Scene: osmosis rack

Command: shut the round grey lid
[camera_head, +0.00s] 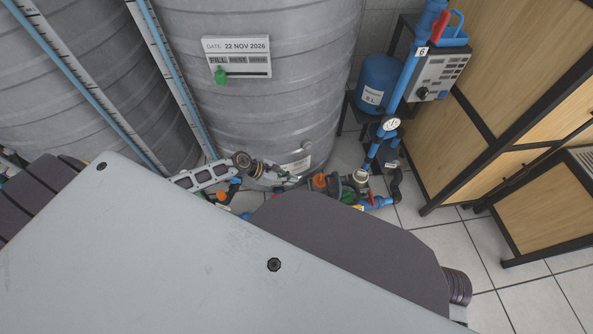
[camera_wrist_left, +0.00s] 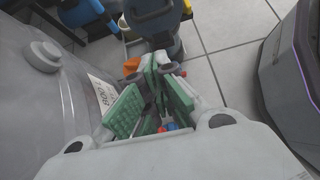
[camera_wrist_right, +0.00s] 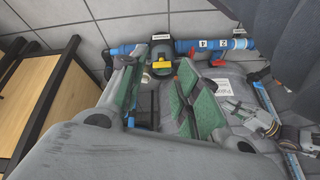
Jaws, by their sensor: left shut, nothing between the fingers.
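A water meter (camera_head: 360,179) with a round pale face stands among the blue pipes near the tank's foot. A round dark grey part (camera_wrist_left: 151,14), possibly the lid, shows beyond the left fingertips; its angle is hard to tell. A round dark part with a yellow tag (camera_wrist_right: 161,54) shows beyond the right fingers. My left gripper (camera_head: 288,176) is low beside the tank, shut and empty, left of the meter; its green-padded fingers (camera_wrist_left: 164,72) meet in its wrist view. My right gripper (camera_wrist_right: 160,66) is open; in the head view my own body mostly hides it.
The large grey tank (camera_head: 285,75) rises behind the left gripper. Blue pipes (camera_head: 408,80), a small blue tank (camera_head: 380,82) and a control box (camera_head: 440,75) stand behind the meter. A wooden cabinet (camera_head: 455,120) is at right. Tiled floor (camera_head: 445,245) is clear before it.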

